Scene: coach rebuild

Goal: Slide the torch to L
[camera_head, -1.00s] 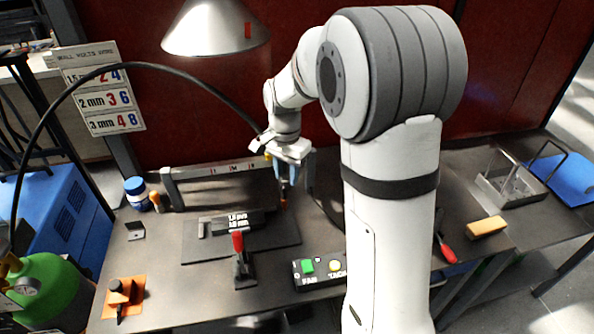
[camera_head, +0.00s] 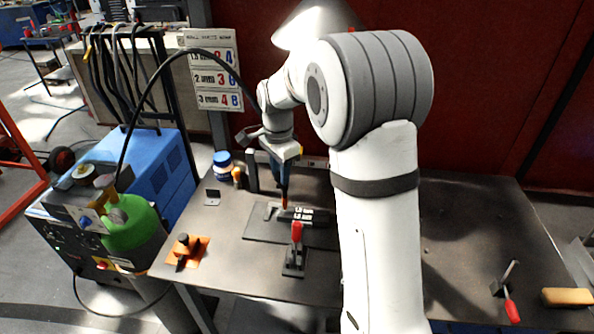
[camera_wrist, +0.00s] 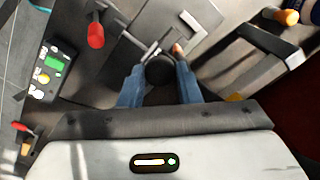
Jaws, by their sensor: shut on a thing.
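My gripper (camera_head: 283,180) is shut on the torch (camera_head: 285,199), with its blue fingers on either side of it. The torch points down, its orange-copper tip over the dark plate (camera_head: 257,234), close to the left part of the labelled black workpiece (camera_head: 303,212). In the wrist view the torch's round black end (camera_wrist: 159,70) sits between the blue fingers of my gripper (camera_wrist: 160,88). The marked rail (camera_head: 314,162) runs behind the torch, partly hidden by my arm. I cannot read which letter the torch is level with.
A red-handled clamp (camera_head: 296,245) stands at the plate's front. An orange base with a black knob (camera_head: 187,250), a blue-and-white jar (camera_head: 223,163) and a green cylinder (camera_head: 130,225) are to the left. A black cable (camera_head: 185,55) arches from the left to my arm. A button box (camera_wrist: 50,72) shows in the wrist view.

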